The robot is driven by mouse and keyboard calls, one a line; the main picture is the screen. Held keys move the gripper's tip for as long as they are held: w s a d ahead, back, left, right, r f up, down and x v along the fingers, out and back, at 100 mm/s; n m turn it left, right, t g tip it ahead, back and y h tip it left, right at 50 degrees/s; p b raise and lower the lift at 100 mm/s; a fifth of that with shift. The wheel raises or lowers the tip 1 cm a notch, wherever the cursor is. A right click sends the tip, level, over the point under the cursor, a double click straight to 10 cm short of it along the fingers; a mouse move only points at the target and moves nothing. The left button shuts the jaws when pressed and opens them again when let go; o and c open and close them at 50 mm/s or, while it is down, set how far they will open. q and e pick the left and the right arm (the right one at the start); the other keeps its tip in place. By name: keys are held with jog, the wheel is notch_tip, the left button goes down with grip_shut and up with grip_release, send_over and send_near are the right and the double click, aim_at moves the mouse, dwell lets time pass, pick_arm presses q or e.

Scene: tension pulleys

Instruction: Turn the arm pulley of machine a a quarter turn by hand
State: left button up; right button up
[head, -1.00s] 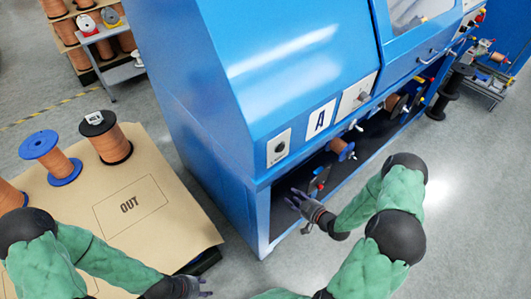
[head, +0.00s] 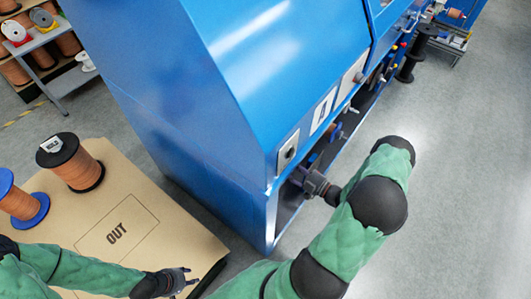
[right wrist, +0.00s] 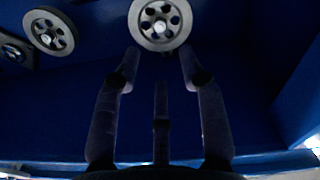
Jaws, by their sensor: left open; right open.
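Machine a is the large blue cabinet (head: 215,110) with a letter plate on its front; the plate is seen at a steep slant. My right gripper (head: 308,180) reaches into its low front opening. In the right wrist view the right gripper (right wrist: 160,60) is open, with nothing between its fingers. A grey spoked pulley (right wrist: 160,22) with a pale hub is just beyond the fingertips, cut by the top edge. A second spoked pulley (right wrist: 50,31) is at upper left. I cannot tell which one is the arm pulley. My left gripper (head: 186,279) is open and empty by the brown OUT board.
The OUT board (head: 165,230) carries a black-flanged copper spool (head: 74,162) and a blue-flanged one (head: 22,207). A grey cart (head: 55,65) stands at upper left. A blue wall (right wrist: 298,95) of the opening is right of the right gripper.

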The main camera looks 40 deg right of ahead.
jog(key=b+x, duration=0.2)
jog(key=x, duration=0.7)
jog(key=shift+w+a+b, duration=0.15)
jog(key=shift+w+b, duration=0.2)
jog(key=shift+w, duration=0.05)
jog(key=shift+f, duration=0.1)
grip_shut()
